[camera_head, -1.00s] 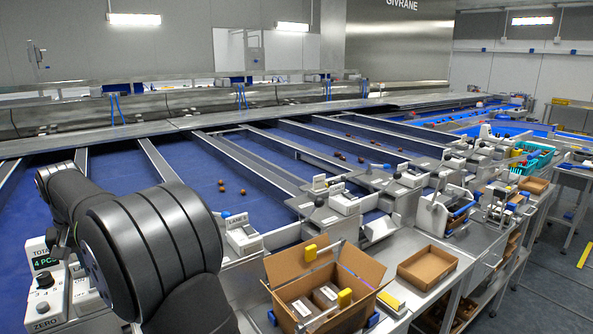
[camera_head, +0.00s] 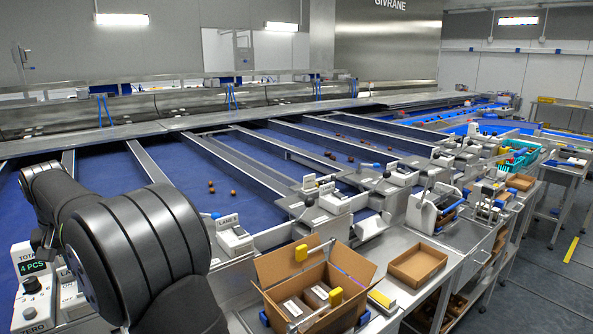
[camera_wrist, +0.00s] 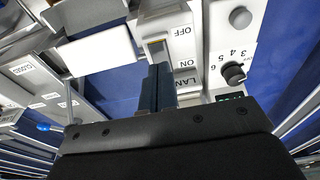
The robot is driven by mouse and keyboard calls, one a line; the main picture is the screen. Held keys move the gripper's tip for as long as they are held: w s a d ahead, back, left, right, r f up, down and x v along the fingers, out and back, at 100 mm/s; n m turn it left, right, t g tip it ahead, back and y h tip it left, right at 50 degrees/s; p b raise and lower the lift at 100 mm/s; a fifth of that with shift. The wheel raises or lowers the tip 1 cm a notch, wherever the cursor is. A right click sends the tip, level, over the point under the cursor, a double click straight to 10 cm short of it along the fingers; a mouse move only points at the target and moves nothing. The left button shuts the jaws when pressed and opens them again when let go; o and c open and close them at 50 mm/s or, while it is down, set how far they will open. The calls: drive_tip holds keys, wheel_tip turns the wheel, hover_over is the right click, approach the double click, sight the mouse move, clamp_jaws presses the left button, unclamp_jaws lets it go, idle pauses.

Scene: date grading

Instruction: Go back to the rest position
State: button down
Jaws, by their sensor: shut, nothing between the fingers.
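My gripper (camera_wrist: 157,88) shows in the wrist view. Its dark fingers are together and empty, extending from the black gripper body toward a white control box (camera_wrist: 190,55) with ON and OFF lettering. The fingers overlap a small switch area on that box in the picture; I cannot tell whether they touch it. A black knob (camera_wrist: 234,73) with numbers is to their right. In the head view my dark arm fills the lower left, and my gripper cannot be made out there.
A white counter box (camera_head: 33,290) reading 4 PCS stands at the far left, close to my arm. An open carton (camera_head: 275,270) and a shallow cardboard tray (camera_head: 418,264) are to the right. Several dates (camera_head: 211,187) lie on the blue lane behind.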

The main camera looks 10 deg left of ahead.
wheel_tip(320, 180, up, 3)
drive_tip(key=shift+r, duration=0.2)
wheel_tip(320, 180, down, 6)
drive_tip(key=shift+r, duration=0.15)
wheel_tip(320, 180, up, 16)
drive_tip(key=s+d, duration=0.2)
wheel_tip(320, 180, down, 8)
drive_tip(key=w+a, duration=0.1)
drive_tip(key=shift+w+r+t+y, duration=0.15)
drive_tip(key=shift+r+t+y, duration=0.05)
drive_tip(key=shift+t+y, duration=0.2)
